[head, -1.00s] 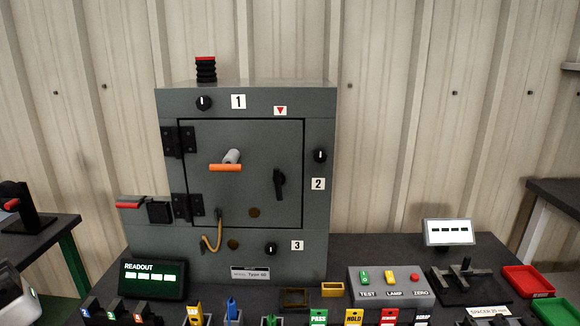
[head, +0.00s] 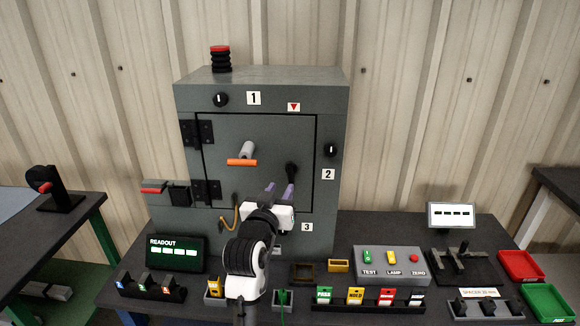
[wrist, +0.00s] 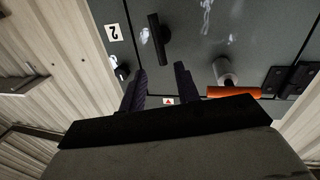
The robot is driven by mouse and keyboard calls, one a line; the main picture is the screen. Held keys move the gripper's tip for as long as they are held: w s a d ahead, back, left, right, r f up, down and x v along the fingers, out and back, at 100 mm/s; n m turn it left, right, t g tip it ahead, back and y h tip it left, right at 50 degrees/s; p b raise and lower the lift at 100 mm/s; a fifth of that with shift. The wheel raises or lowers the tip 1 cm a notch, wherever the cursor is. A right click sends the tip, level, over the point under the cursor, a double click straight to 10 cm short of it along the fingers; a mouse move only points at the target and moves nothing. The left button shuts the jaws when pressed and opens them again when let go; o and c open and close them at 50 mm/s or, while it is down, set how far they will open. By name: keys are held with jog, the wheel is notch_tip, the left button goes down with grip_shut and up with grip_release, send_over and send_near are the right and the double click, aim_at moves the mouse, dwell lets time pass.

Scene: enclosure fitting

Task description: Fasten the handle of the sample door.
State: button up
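The grey cabinet's front door (head: 225,180) looks closed, with black hinges on its left. A black lever handle (head: 292,172) is at the door's right side, its lower part close to my fingers. In the wrist view, upside down, this lever (wrist: 158,40) stands nearly upright, just beyond the gap between my fingertips. My gripper (head: 279,188) is in front of the door's lower right. It is open and empty in the wrist view (wrist: 160,70); contact with the lever cannot be told. A grey peg with an orange crossbar (head: 242,162) sticks out left of the lever.
Black knobs (head: 331,150) and number labels surround the door. A yellow cable (head: 236,218) hangs below it. The bench holds a readout (head: 176,252), colored tag blocks, a button box (head: 388,261) and red and green trays (head: 520,265). Clear space lies before the upper door.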

aim_at(290, 172)
jog(key=w+p, duration=0.1)
jog(key=w, duration=0.2)
jog(key=w+d+p, duration=0.1)
jog(key=w, duration=0.6)
jog(key=shift+d+r+p, duration=0.1)
jog(key=shift+d+p, duration=0.3)
grip_shut()
